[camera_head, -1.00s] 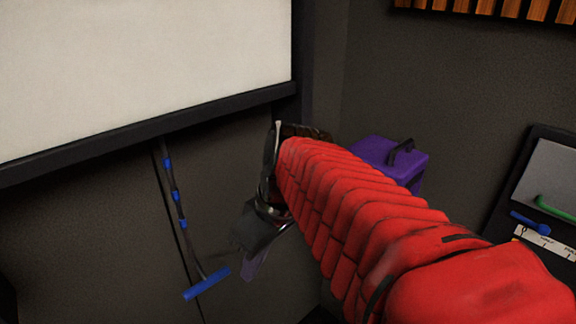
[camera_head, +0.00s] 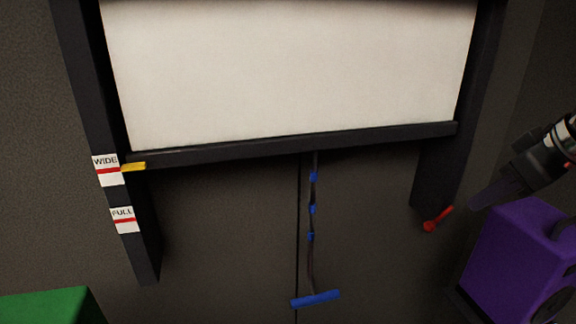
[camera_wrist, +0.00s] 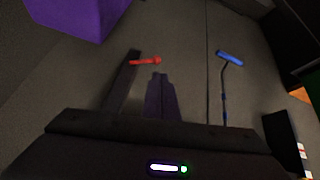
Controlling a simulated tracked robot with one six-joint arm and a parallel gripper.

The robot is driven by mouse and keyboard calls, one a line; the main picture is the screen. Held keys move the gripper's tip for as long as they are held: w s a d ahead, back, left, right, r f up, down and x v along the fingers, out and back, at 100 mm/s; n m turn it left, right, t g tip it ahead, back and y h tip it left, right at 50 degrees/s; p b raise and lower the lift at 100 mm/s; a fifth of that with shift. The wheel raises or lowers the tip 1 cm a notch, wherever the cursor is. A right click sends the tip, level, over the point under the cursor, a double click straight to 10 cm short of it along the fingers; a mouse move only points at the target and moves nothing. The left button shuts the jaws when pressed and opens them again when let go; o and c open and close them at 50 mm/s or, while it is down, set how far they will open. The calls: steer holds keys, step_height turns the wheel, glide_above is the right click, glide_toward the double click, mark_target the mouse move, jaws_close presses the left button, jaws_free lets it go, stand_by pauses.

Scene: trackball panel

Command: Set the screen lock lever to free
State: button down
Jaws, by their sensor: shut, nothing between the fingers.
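The red lever (camera_head: 437,219), taken to be the screen lock lever, sits at the lower end of the dark right upright of the screen frame. Its round end is at lower left and its arm slants up to the right. No "free" mark can be read near it. The lever also shows in the wrist view (camera_wrist: 146,61), just beyond my fingertips. My gripper (camera_head: 478,203) is shut and empty, to the right of the lever and apart from it. In the wrist view my gripper (camera_wrist: 158,78) points toward the lever, a little below it.
A white screen (camera_head: 290,70) has a dark bottom bar (camera_head: 230,153). A yellow pointer (camera_head: 133,167) is beside the WIDE label (camera_head: 107,178), above the FULL label (camera_head: 124,226). A cord with a blue handle (camera_head: 316,299) hangs mid-wall. A purple box (camera_head: 510,250) stands below my gripper.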

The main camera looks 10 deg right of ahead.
steer(key=shift+s+d+r, duration=0.2)
steer(key=shift+d+r, duration=0.25)
steer(key=shift+r, duration=0.1)
steer(key=shift+f, duration=0.1)
glide_toward(436, 222)
steer(key=x, duration=0.5)
steer(key=shift+a+f, duration=0.1)
steer(key=shift+f, duration=0.15)
steer(key=shift+w+f, duration=0.25)
steer(key=shift+f, duration=0.05)
steer(key=shift+a, duration=0.3)
steer(key=shift+d, duration=0.3)
steer(key=shift+w+h, duration=0.1)
steer(key=shift+h, duration=0.2)
